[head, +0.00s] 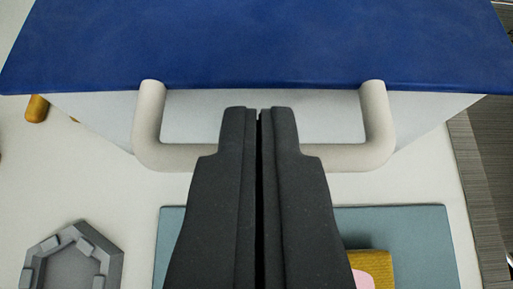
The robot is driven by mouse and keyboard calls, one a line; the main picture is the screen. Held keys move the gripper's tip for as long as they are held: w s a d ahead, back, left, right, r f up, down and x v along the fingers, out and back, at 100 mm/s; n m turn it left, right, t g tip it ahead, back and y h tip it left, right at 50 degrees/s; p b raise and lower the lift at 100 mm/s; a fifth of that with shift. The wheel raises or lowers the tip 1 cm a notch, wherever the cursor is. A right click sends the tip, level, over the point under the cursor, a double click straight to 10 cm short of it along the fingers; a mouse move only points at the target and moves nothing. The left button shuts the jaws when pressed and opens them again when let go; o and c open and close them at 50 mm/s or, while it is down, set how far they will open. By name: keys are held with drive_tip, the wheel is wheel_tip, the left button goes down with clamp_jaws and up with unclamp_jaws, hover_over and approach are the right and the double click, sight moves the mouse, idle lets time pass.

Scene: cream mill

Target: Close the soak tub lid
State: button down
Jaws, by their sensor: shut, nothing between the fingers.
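The soak tub's blue lid (250,45) fills the top of the head view, its front edge running across the picture. Below that edge shows a pale grey-white front wall (225,115). A cream U-shaped handle (150,125) stands out near the lid's front edge; its bar runs behind my gripper. My gripper (259,110) is shut and empty, its dark fingertips over the middle of the handle opening, just short of the blue edge. The fingers hide the middle of the bar. I cannot tell whether they touch it, or whether the lid is fully down.
A teal mat (400,225) lies below the tub, with a mustard block with a pink patch (370,265) on it. A grey angular tray (110,262) is at lower left. A mustard rounded piece (37,108) is at the left. A dark ribbed surface (485,150) borders the right.

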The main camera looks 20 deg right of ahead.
drive_tip(key=shift+s+f, duration=0.25)
drive_tip(key=shift+f, duration=0.35)
drive_tip(key=shift+r, duration=0.1)
drive_tip(key=s+a+r+n+t+y, duration=0.1)
drive_tip(key=s+a+r, duration=0.3)
drive_tip(key=r, duration=0.7)
drive_tip(key=s+a+r+n+t+y+b, duration=0.1)
drive_tip(key=s+a+r, duration=0.1)
drive_tip(key=a+r, duration=0.6)
drive_tip(key=s+a+r+n+t+y, duration=0.1)
drive_tip(key=s+a+r, duration=0.25)
drive_tip(key=r, duration=0.95)
drive_tip(key=s+a+r+n+t+y, duration=0.1)
drive_tip(key=s+a+r, duration=0.1)
drive_tip(key=s+r, duration=0.4)
drive_tip(key=s+a+r+n+y, duration=0.1)
drive_tip(key=s+a+r, duration=0.2)
drive_tip(key=r, duration=0.7)
drive_tip(key=s, duration=0.2)
drive_tip(key=shift+s+a+r+t+b, duration=0.2)
drive_tip(key=shift+s+t+b, duration=0.1)
drive_tip(key=shift+s+t, duration=0.1)
